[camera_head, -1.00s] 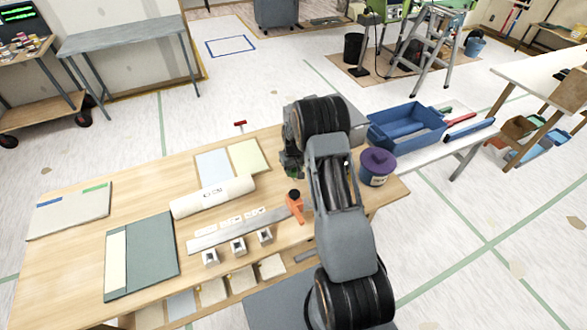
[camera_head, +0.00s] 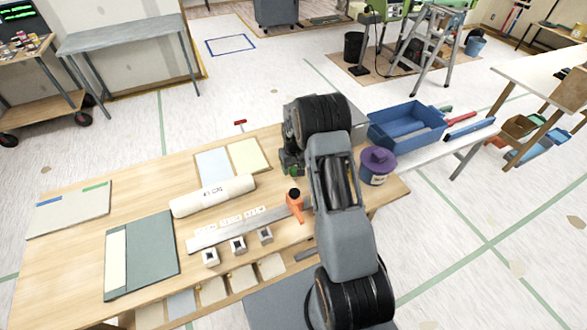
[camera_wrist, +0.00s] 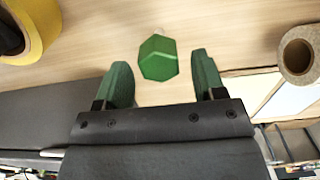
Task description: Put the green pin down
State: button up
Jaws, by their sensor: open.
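In the wrist view the green pin (camera_wrist: 158,58) shows its hexagonal top on the pale wooden table. It lies just beyond and between the fingertips of my gripper (camera_wrist: 160,68). The two green fingers stand wide apart, with a visible gap on each side of the pin. My gripper (camera_head: 290,168) also shows in the head view, low over the right half of the table. There my arm hides most of the area around it, and I cannot make out the pin clearly.
A white paper roll (camera_head: 212,196) lies left of my gripper; an orange tool (camera_head: 295,204) is in front. A tub with a purple lid (camera_head: 377,165) stands right, with a blue tray (camera_head: 407,127) beyond. A yellow roll (camera_wrist: 38,25) is at the wrist view's upper left.

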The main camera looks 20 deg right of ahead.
notch_tip(320, 180, up, 11)
jog(key=b, duration=0.2)
notch_tip(320, 180, up, 6)
send_over(293, 168)
jog(key=s+a, duration=0.3)
jog(key=s, duration=0.1)
jog(key=s+a+r+t, duration=0.1)
jog(key=s+a+r, duration=0.1)
jog(key=s, duration=0.5)
jog(key=s+a+r+t, duration=0.1)
jog(key=s+a+r, duration=0.2)
jog(key=s, duration=0.4)
jog(key=s+a+r+t, duration=0.2)
jog(key=s+a+r, duration=0.1)
jog(key=s, duration=0.4)
jog(key=shift+s+r, duration=0.2)
jog(key=shift+r, duration=0.15)
jog(key=shift+d, duration=0.2)
